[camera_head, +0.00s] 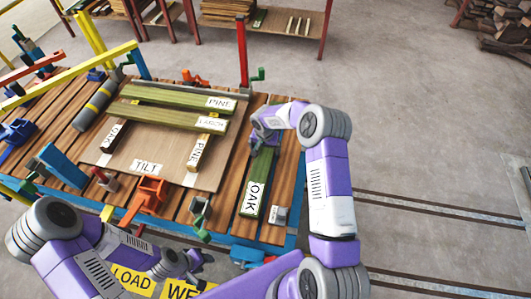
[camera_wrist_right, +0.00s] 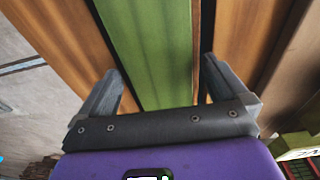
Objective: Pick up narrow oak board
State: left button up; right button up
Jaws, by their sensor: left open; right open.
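The narrow oak board (camera_head: 256,185) is a long green plank with a white OAK label at its near end. It lies flat on the slatted table, right of the plywood panel. My right gripper (camera_head: 263,143) is over the far part of this board. In the right wrist view the green board (camera_wrist_right: 155,45) runs between the two fingers of the open right gripper (camera_wrist_right: 161,66). The fingers are at its two sides; whether they touch it I cannot tell. My left gripper (camera_head: 200,275) is open and empty, low in front of the table near the floor signs.
The plywood panel (camera_head: 150,165) carries PINE (camera_head: 165,95) and LARCH (camera_head: 150,116) boards, short OAK and PINE blocks, and a TILT label. A small labelled block (camera_head: 278,215) sits right of the oak board. Clamps, posts and a grey cylinder (camera_head: 97,105) crowd the left.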

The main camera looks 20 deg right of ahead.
jog(key=shift+f, duration=0.25)
jog(key=c, duration=1.6)
jog(key=shift+w+r, duration=0.1)
jog(key=shift+r, duration=0.05)
jog(key=shift+c, duration=0.4)
